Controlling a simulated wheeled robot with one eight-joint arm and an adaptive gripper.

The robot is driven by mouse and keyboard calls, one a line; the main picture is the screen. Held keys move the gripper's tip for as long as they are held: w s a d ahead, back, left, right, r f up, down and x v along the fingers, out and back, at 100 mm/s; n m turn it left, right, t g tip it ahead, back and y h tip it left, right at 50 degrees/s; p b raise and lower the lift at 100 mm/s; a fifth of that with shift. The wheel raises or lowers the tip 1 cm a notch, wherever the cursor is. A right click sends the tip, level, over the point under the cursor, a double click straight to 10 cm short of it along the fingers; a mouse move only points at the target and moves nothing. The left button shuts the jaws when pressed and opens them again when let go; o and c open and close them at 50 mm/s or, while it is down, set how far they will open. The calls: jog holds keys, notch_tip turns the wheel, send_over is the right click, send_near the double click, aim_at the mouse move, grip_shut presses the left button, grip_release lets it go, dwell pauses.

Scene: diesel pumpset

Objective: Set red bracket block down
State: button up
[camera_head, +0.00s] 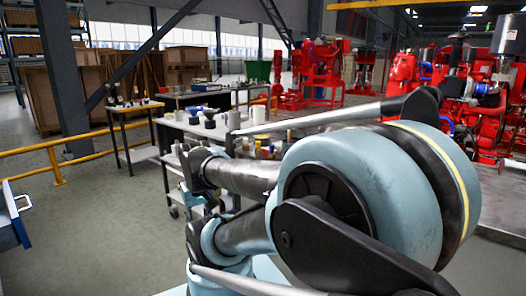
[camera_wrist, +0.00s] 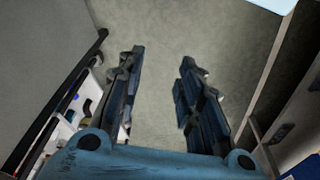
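My gripper (camera_wrist: 161,57) shows in the wrist view with its two dark blue fingers apart. Nothing is between the fingers; only grey floor shows beyond them. I cannot make out the red bracket block in either view. In the head view my own arm covers the middle and right foreground, and I cannot pick out the gripper there. A worktable (camera_head: 180,127) with several small parts stands behind my arm; part of its top is hidden by the arm.
A smaller side table (camera_head: 136,108) stands left of the worktable. A yellow rail (camera_head: 85,136) runs along the left. Red pump machinery (camera_head: 322,67) stands at the back. A blue drawer unit (camera_head: 12,215) is at the left edge. Floor at the left front is clear.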

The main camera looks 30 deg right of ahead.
jog(key=shift+w, duration=0.5)
jog(key=o, duration=0.4)
jog(key=shift+s+r, duration=0.1)
jog(key=shift+r, duration=0.05)
jog(key=o, duration=0.9)
jog(key=shift+w+d+r+m, duration=0.15)
jog(key=shift+d+r, duration=0.1)
jog(key=shift+r, duration=0.4)
jog(key=shift+w+d+r+m, duration=0.15)
jog(key=shift+d+r, duration=0.05)
jog(key=shift+r, duration=0.4)
jog(key=w+d+r+m+h, duration=0.1)
jog(key=w+d+r+m, duration=0.5)
jog(key=w+d+r, duration=0.85)
jog(key=w+d+r+m+g, duration=0.1)
jog(key=w+d+r+m, duration=0.35)
jog(key=d+r, duration=0.5)
jog(key=w+d+m, duration=0.2)
jog(key=d+m, duration=0.1)
jog(key=d, duration=1.1)
jog(key=shift+g, duration=0.3)
jog(key=f, duration=1)
jog(key=w+d+f, duration=0.1)
jog(key=f, duration=0.4)
jog(key=shift+d+f, duration=0.1)
jog(key=shift+f, duration=0.15)
